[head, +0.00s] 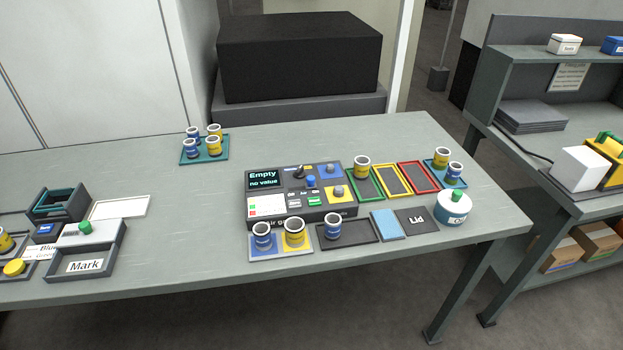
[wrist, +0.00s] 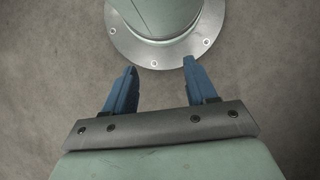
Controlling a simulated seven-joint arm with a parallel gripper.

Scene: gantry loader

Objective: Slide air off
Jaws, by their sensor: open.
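The dark air gauge unit (head: 285,204) stands on the bench in the head view. Its display (head: 263,179) reads "Empty" and "no value". Its top carries a black knob or lever (head: 299,173), a blue knob (head: 311,182) and several small labelled buttons. I cannot tell which control is the air slide or how it is set. The lettering on the front is partly hidden by ringed cups. My gripper (wrist: 161,64) shows only in the wrist view, open and empty, its blue fingers apart, over the floor and my round base flange, away from the bench.
A blue-and-yellow tray (head: 268,253) with two cups and a dark tray (head: 367,236) with one stand before the unit. Green, yellow and red frames (head: 421,187) lie right of it. A round pot (head: 453,208) stands near the right edge. The bench's left-middle is clear.

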